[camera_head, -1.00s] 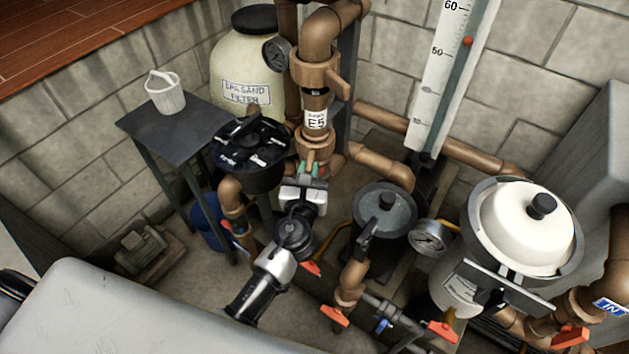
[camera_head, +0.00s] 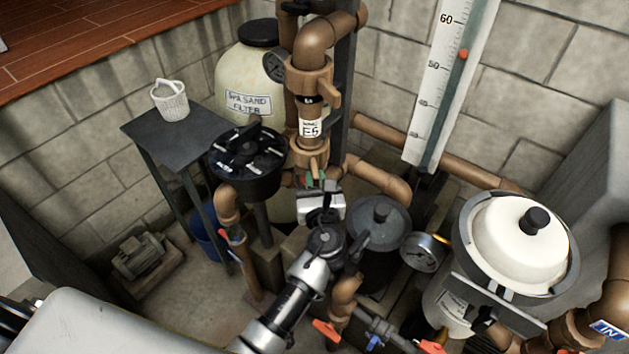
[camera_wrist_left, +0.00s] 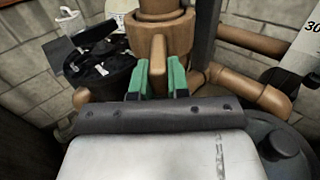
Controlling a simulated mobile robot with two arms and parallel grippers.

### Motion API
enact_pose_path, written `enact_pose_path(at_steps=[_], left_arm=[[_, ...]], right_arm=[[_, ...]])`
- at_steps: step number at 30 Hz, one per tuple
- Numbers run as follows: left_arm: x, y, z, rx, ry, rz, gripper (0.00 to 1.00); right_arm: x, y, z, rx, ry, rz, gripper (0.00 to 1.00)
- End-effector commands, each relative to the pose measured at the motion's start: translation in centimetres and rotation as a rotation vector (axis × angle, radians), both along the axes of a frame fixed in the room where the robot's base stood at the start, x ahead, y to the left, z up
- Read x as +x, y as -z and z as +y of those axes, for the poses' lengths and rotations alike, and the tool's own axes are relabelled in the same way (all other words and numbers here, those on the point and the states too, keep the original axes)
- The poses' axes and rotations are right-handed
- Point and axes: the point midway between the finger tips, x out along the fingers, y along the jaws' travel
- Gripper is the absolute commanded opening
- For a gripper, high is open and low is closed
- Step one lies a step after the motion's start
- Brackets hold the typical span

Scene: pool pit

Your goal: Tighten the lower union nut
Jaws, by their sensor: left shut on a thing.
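The lower union nut (camera_head: 309,155) is a brown collar on the vertical pipe, below the E5 label. A lug sticks out from its front. My left gripper (camera_head: 318,183) is at this lug, with its green fingertips on either side. In the left wrist view, the fingertips (camera_wrist_left: 160,80) are shut on the lug (camera_wrist_left: 157,62) of the lower nut (camera_wrist_left: 160,35). The nut's rear is hidden. The upper union nut (camera_head: 310,78) sits higher on the same pipe, with its own lug pointing right. My right gripper is not in view.
A black valve head (camera_head: 246,160) stands close left of the pipe. A dark lidded canister (camera_head: 378,222) and a gauge (camera_head: 424,251) are to the right. A white-lidded pump strainer (camera_head: 520,235) is farther right. A small table (camera_head: 185,132) holds a white basket (camera_head: 170,100).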

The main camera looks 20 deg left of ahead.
Motion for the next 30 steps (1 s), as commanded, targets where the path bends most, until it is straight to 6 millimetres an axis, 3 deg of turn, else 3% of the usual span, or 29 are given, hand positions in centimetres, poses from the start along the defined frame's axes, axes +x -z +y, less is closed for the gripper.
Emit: enact_pose_path(at_steps=[1, 4, 5, 9, 20, 30], left_arm=[[-0.3, 1.5, 0.0, -0.008, -0.001, 0.028, 0.00], [-0.3, 1.5, 0.0, -0.007, -0.002, 0.029, 0.00], [-0.3, 1.5, 0.0, -0.007, -0.002, 0.029, 0.19], [-0.3, 1.2, 0.0, -0.004, -0.001, 0.023, 0.40], [-0.6, 0.9, -0.2, -0.002, 0.001, 0.018, 0.41], [-6.3, 1.2, -2.8, -0.003, 0.001, 0.022, 0.41]], right_arm=[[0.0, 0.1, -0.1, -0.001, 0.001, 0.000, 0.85], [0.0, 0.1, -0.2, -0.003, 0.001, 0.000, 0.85], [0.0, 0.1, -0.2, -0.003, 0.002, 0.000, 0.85], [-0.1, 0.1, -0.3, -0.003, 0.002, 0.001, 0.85], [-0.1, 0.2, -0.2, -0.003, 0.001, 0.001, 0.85], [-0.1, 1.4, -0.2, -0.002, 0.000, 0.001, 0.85]])
